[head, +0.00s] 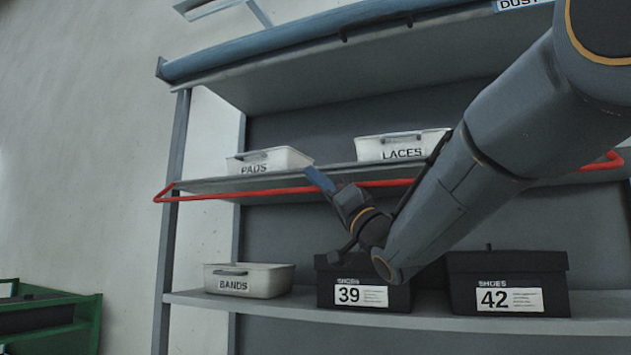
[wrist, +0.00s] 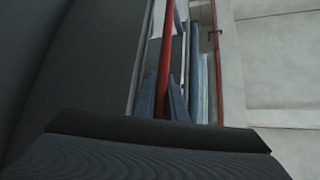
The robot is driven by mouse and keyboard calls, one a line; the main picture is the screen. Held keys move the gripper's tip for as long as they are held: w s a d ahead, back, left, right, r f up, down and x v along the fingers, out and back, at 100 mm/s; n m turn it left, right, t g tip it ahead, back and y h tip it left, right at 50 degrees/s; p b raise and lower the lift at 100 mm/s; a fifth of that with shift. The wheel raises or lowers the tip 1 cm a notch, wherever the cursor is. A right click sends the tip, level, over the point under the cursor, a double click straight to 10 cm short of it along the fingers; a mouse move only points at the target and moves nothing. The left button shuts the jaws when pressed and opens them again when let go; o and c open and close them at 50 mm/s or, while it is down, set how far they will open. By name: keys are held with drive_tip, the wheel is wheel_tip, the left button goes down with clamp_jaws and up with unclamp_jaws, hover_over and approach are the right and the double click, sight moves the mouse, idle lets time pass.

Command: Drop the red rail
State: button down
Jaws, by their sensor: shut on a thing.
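The red rail (head: 245,194) runs along the front of the middle shelf, at about the height of the shelf board, with its left end (head: 157,197) bent back toward the post. My gripper (head: 320,181) is at the rail, left of the arm, with a blue finger showing. In the wrist view the rail (wrist: 167,45) passes between the two blue fingers of my gripper (wrist: 163,100), which is shut on it. Part of the rail is hidden behind my arm in the head view.
The PADS bin (head: 270,158) and LACES bin (head: 400,145) stand on the middle shelf behind the rail. Below are the BANDS bin (head: 248,281) and the shoe boxes 39 (head: 330,278) and 42 (head: 510,266). A green crate (head: 87,322) is at lower left.

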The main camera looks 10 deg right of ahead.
drive_tip(key=shift+r, duration=0.15)
drive_tip(key=c, duration=1.8)
unclamp_jaws()
drive_tip(key=shift+d, duration=0.1)
drive_tip(key=shift+b+v, duration=1.65)
drive_tip(key=shift+v, duration=2.25)
